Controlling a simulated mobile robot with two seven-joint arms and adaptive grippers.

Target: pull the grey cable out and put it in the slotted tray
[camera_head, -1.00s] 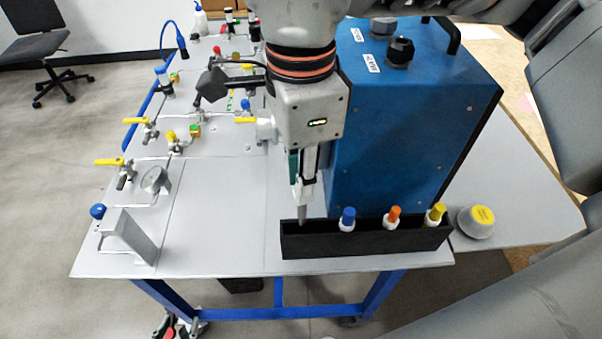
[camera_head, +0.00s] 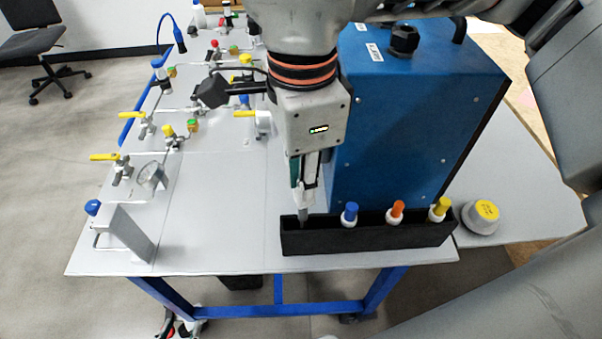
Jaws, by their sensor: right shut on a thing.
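My right gripper (camera_head: 304,207) points down in the middle of the view, above the left end of the slotted tray. It is shut on a slim grey piece, seemingly the grey cable (camera_head: 303,217), whose lower tip is at the tray's upper edge. I cannot tell whether the tip is inside a slot. The slotted tray (camera_head: 300,243) is long and black, near the table's front edge. A blue-capped plug (camera_head: 350,213), an orange-capped plug (camera_head: 397,210) and a yellow-capped plug (camera_head: 439,208) stand upright in it. My left gripper is not in view.
A large blue analyser box (camera_head: 410,130) stands just behind the tray. A grey round piece with a yellow top (camera_head: 481,217) sits right of the tray. Yellow-handled valves (camera_head: 122,170) and a bent metal plate (camera_head: 128,235) are at left. The front middle of the table (camera_head: 205,245) is clear.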

